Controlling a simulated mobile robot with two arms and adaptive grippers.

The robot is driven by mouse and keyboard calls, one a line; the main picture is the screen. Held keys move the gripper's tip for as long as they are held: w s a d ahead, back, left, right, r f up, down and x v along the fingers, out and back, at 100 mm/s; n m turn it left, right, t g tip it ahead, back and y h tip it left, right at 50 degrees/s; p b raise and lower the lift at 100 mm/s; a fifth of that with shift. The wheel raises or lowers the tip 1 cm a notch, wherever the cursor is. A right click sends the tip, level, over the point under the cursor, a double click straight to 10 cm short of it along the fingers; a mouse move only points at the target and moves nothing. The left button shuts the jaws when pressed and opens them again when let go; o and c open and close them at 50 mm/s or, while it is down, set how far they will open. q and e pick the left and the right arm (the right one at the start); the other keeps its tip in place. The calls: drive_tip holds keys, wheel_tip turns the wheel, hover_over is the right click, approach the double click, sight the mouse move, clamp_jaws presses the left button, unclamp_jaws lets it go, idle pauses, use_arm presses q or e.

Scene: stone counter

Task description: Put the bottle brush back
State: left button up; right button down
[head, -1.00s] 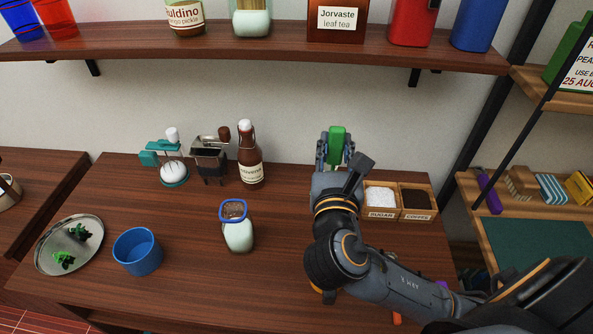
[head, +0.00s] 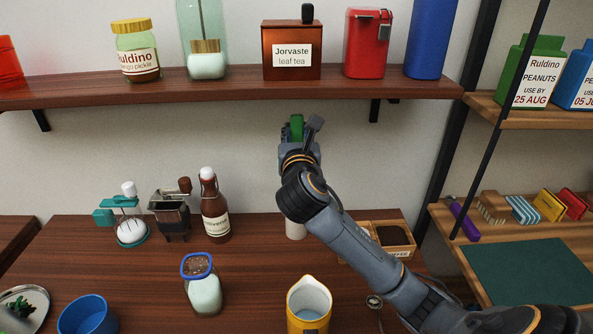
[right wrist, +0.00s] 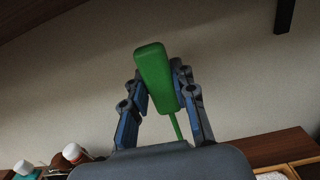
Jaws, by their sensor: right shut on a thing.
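My right gripper (head: 298,140) is shut on the green handle of the bottle brush (head: 297,127). It holds the brush in front of the wall, above the back of the wooden counter and below the shelf. In the right wrist view the green handle (right wrist: 155,78) stands upright, slightly tilted, between the fingers (right wrist: 162,105), with a thin green stem running down. The brush's lower end is hidden behind the gripper and arm. A pale cylinder (head: 296,229) shows partly below the gripper; I cannot tell whether it belongs to the brush. My left gripper is not in view.
The wall shelf (head: 230,87) above holds jars and tins. A brown bottle (head: 215,212) stands left of the arm, and a blue-rimmed jar (head: 204,288) and yellow jug (head: 309,306) are nearer. A wooden box (head: 397,240) sits at right, partly behind my arm.

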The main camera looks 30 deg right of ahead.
drive_tip(key=shift+w+d+f, duration=0.3)
drive_tip(key=shift+w+d, duration=0.1)
drive_tip(key=shift+w, duration=0.3)
wheel_tip(320, 180, down, 6)
drive_tip(key=shift+s+f+b, duration=0.15)
drive_tip(key=shift+f+b, duration=0.1)
drive_tip(key=shift+b, duration=0.2)
wheel_tip(320, 180, down, 4)
drive_tip(key=shift+f+b, duration=0.1)
drive_tip(key=shift+b, duration=0.2)
drive_tip(key=shift+w+f, duration=0.15)
drive_tip(key=shift+w, duration=0.05)
drive_tip(key=c, duration=1.1)
unclamp_jaws()
drive_tip(key=shift+f, duration=0.15)
